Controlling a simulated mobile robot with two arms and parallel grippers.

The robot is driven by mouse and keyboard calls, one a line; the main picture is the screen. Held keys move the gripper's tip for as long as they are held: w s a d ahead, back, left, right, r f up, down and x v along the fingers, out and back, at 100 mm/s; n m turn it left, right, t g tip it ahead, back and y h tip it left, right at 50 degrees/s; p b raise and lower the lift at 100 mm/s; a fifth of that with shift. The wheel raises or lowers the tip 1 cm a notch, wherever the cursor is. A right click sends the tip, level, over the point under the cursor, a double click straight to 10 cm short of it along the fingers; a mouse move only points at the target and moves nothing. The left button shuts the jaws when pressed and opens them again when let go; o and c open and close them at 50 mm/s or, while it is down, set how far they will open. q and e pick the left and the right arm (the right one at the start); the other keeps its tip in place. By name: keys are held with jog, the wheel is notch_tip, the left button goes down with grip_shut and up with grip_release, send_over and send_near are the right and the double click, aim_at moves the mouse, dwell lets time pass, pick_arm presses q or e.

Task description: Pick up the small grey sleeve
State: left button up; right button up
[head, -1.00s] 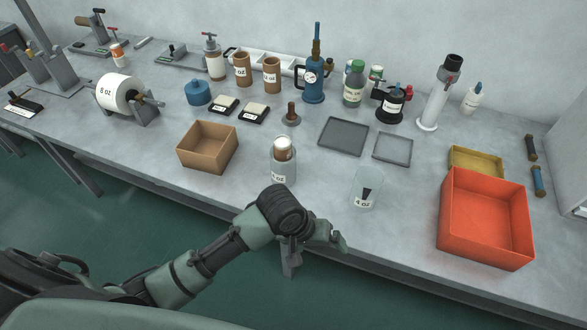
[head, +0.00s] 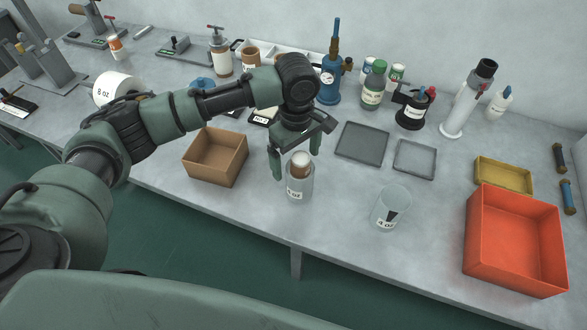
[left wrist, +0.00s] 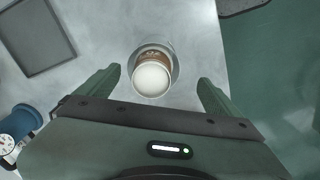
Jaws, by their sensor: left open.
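A small grey, see-through sleeve with an "oz" label (head: 298,191) stands upright near the table's front edge; its number is hard to read. A brown cup with a pale top (head: 300,164) stands inside it and sticks out above. In the left wrist view the sleeve's rim (left wrist: 175,72) shows as a grey ring around the cup (left wrist: 151,80). My left gripper (head: 296,156) is open, pointing down just above and behind the sleeve, its fingers (left wrist: 156,88) on either side and apart from it. A clear "4 oz" sleeve (head: 390,208) stands to the right.
A brown open box (head: 215,157) stands left of the sleeve. Two flat grey trays (head: 362,143) lie behind to the right. A large orange box (head: 515,240) and a yellow tray (head: 503,176) are at the right. A blue pump with a gauge (head: 330,85) stands behind.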

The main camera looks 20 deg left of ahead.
pick_arm(q)
jog(key=shift+w+a, duration=0.25)
jog(key=shift+a, duration=0.05)
notch_tip(320, 180, down, 2)
jog(key=shift+w+a+f+p, duration=0.1)
jog(key=shift+w+p, duration=0.05)
jog(key=shift+p, duration=0.15)
jog(key=shift+d+f, duration=0.25)
jog(key=f+p, duration=0.1)
jog(key=f, duration=0.1)
jog(key=d+f+p, duration=0.1)
jog(key=f, duration=0.1)
jog(key=shift+d+f, duration=0.1)
jog(key=shift+d, duration=0.05)
jog(key=shift+f, duration=0.25)
jog(key=c, duration=1.4)
jog(key=shift+r, duration=0.15)
